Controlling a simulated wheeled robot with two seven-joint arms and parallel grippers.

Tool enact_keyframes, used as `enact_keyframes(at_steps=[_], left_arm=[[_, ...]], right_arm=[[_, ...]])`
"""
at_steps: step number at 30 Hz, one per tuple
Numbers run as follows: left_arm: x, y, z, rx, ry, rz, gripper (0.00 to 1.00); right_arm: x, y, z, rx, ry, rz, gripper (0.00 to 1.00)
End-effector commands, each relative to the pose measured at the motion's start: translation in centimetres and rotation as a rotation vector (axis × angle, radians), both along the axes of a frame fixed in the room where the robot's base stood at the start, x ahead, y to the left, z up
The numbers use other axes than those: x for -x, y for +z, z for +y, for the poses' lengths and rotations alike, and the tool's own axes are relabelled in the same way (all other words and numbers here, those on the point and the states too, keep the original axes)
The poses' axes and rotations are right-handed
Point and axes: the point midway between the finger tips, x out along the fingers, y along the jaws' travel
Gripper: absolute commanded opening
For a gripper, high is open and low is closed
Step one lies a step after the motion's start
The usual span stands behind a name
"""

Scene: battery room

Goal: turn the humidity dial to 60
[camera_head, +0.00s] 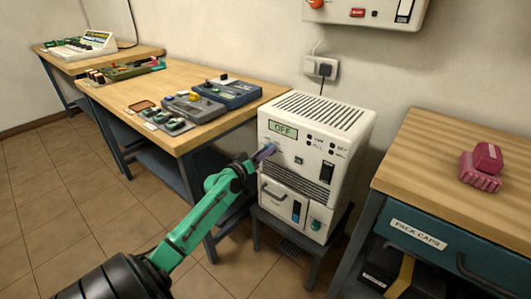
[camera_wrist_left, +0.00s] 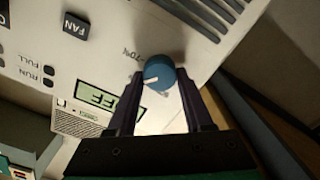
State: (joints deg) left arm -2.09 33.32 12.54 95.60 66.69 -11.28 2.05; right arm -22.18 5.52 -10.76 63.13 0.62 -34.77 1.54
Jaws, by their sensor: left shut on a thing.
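The white humidity unit (camera_head: 345,125) stands on a low dark stand, its display (camera_head: 283,129) reading OFF. It also shows, turned over, in the left wrist view (camera_wrist_left: 110,25). The round blue humidity dial (camera_wrist_left: 158,73) is on its front panel, with a white pointer mark toward the lower left of that picture. A 70% marking is printed beside it; other marks are hidden or unreadable. My left gripper (camera_head: 264,152) reaches the front panel, and in the left wrist view its dark fingers (camera_wrist_left: 160,78) are shut on the dial, one on each side. My right gripper is out of view.
A wooden bench (camera_head: 150,85) with several devices stands to the left. Another bench (camera_head: 425,150) with red pieces (camera_head: 482,167) stands close on the right. A wall outlet (camera_head: 320,67) with a cable is behind the unit. The tiled floor at left is clear.

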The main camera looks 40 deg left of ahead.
Motion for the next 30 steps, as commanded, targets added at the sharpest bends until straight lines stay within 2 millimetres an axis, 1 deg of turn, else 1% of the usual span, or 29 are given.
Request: enact_keyframes(at_steps=[6,12,22,28,29,30], left_arm=[[0.0,-0.1,0.1,0.129,0.000,-0.003,0.00],[0.0,-0.1,0.1,0.194,-0.001,-0.003,0.00],[0.0,-0.1,0.1,0.217,0.000,-0.003,0.00],[0.0,-0.1,0.1,0.216,0.000,-0.003,0.00],[0.0,-0.1,0.1,0.216,0.000,-0.003,0.63],[0.0,-0.1,0.1,0.216,0.000,-0.003,0.78]], right_arm=[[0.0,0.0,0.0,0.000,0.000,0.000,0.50],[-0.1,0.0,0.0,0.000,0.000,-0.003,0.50],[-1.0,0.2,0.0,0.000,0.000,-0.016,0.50],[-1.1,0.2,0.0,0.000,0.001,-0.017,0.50],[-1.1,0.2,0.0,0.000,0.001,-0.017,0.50],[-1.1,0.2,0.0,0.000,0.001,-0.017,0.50]])
